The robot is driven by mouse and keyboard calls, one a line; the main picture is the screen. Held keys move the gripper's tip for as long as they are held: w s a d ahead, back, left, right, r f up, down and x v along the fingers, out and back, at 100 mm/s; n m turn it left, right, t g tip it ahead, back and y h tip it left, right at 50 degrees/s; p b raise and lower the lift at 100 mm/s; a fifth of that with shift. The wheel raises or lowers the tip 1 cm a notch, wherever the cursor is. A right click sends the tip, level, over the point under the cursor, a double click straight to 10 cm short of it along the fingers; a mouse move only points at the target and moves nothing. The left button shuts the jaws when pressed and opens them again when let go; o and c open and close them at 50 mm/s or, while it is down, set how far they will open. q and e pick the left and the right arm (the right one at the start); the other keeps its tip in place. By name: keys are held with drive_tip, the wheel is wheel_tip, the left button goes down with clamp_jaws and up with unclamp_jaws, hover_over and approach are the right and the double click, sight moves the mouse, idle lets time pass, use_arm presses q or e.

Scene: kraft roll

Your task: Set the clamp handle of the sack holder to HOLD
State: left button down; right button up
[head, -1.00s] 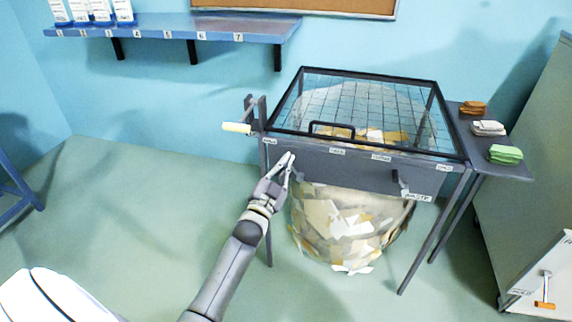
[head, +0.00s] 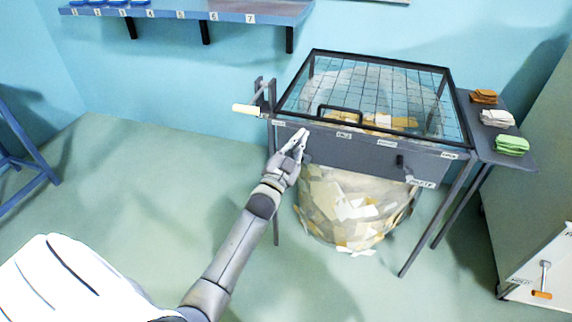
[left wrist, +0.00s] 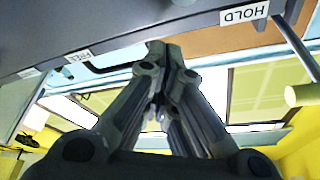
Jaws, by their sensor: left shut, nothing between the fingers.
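The sack holder is a grey metal stand (head: 350,152) around a large sack of paper scraps (head: 345,207). In the left wrist view its front panel (left wrist: 120,22) carries a HOLD label (left wrist: 245,13) and a FREE label (left wrist: 77,57). My left gripper (head: 302,137) is shut and empty at the panel's left part, between these labels; it also shows in the left wrist view (left wrist: 165,50). A small dark piece (head: 306,158), perhaps the clamp handle, shows just right of the gripper; the gripper hides most of that spot, so its setting is unclear. My right gripper is out of view.
A cream-gripped lever (head: 245,109) sticks out at the stand's left. A wire-mesh lid (head: 370,90) with a black handle covers the top. Another dark lever (head: 402,162) is at the panel's right. A side shelf (head: 500,150) holds folded cloths.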

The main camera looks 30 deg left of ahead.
use_arm(q)
drive_tip(key=p+v, duration=0.1)
drive_tip(key=v, duration=0.8)
drive_tip(key=shift+s+d+r, duration=0.15)
drive_tip(key=shift+s+r, duration=0.1)
drive_tip(key=shift+s, duration=0.2)
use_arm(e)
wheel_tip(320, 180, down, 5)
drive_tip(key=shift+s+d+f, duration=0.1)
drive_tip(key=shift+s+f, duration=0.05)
